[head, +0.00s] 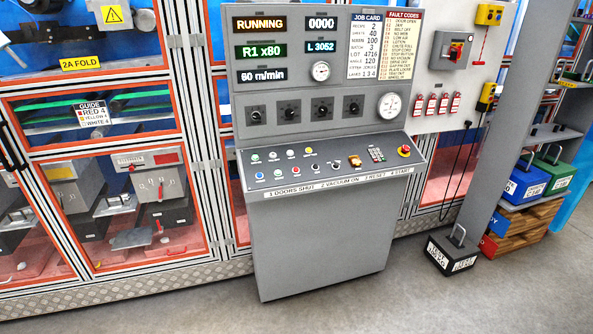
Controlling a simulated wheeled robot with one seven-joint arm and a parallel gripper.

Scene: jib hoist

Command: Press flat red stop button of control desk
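The grey control desk (318,235) stands in the middle of the head view with its sloped panel facing me. A red mushroom-shaped knob on a yellow base (404,150) is at the panel's right end. My gripper is not in view.
The desk's upright back panel reads RUNNING (260,23). A fenced machine (105,130) stands to the left. A grey post (487,130) and a black weight block (450,252) stand to the right. The floor (200,305) in front is clear.

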